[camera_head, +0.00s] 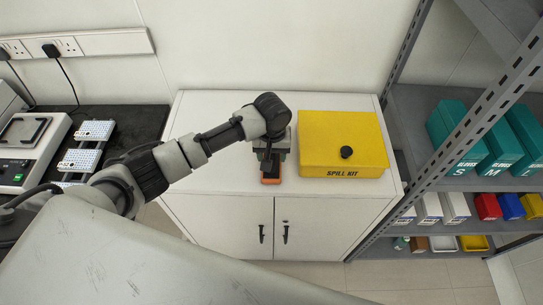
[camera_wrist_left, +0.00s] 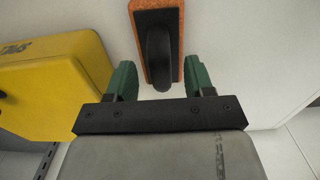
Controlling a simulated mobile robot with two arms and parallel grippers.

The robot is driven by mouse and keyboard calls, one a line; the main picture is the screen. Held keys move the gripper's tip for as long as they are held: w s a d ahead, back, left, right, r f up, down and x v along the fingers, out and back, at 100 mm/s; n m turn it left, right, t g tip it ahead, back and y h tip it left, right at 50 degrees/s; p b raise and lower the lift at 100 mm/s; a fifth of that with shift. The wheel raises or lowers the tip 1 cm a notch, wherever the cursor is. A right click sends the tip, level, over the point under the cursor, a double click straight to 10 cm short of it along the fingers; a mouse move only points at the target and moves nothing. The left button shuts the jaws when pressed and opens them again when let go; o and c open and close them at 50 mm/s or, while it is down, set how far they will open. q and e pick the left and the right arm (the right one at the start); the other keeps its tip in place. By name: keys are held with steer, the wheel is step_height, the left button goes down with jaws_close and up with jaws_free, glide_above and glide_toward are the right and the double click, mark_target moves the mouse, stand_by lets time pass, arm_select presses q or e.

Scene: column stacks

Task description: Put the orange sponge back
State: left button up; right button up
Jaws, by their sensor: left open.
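The orange sponge (camera_head: 270,181) has a dark backing with a black handle and lies on top of the white cabinet (camera_head: 222,117), just left of the spill kit. In the left wrist view the sponge (camera_wrist_left: 176,20) is at the top centre, its black handle reaching down between the fingers. My left gripper (camera_head: 270,167) is above the sponge in the head view, hiding part of it. In the left wrist view my left gripper (camera_wrist_left: 160,82) has its two green fingers apart, one on each side of the handle, with gaps showing. My right gripper is not in view.
A yellow spill kit box (camera_head: 343,142) stands right beside the arm on the cabinet. A grey metal shelf rack (camera_head: 410,100) with teal boxes (camera_head: 490,140) and small bins is at the right. A dark bench (camera_head: 135,120) with a scale and racks is at the left.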

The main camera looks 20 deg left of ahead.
mark_target(272, 155)
arm_select(q)
step_height(272, 155, up, 10)
steer(key=shift+r+b, duration=0.25)
steer(key=shift+b, duration=0.2)
